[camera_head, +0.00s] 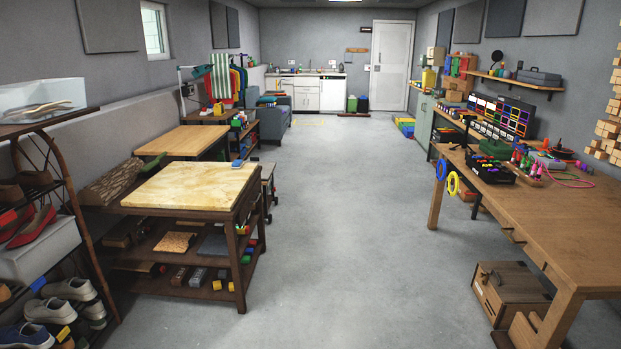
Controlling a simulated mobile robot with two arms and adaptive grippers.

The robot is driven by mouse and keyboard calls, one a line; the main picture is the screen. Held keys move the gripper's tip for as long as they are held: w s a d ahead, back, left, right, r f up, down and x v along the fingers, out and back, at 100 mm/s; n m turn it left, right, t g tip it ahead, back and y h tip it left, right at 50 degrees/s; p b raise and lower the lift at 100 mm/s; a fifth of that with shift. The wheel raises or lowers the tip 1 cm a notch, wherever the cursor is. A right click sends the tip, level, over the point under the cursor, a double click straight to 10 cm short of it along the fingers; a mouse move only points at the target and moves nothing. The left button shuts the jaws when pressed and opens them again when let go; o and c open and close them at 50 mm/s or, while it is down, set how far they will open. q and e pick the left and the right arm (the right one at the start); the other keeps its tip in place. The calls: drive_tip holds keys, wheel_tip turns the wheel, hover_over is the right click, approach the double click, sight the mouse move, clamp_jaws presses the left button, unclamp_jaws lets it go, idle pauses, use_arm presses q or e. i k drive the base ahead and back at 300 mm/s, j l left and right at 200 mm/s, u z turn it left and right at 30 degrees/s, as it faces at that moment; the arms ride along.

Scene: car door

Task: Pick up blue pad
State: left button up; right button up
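A small blue block-like item (238,164) lies at the far right corner of the marble-topped wooden workbench (185,187). It looks like the blue pad, but it is too small to be sure. A flat dark blue-grey piece (213,245) lies on the workbench's middle shelf. Neither of my grippers is in view.
A wide concrete aisle (335,190) is clear down the middle. A shoe rack (60,205) stands at the near left. A long wooden table (540,215) with tools runs along the right, with a wooden box (510,290) on the floor by it.

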sight(238, 164)
drive_tip(key=i, duration=3.5)
drive_tip(key=i+u, duration=0.35)
drive_tip(key=i, duration=0.15)
drive_tip(key=i+u, duration=0.35)
drive_tip(key=i+l+u, duration=0.3)
drive_tip(key=i, duration=0.3)
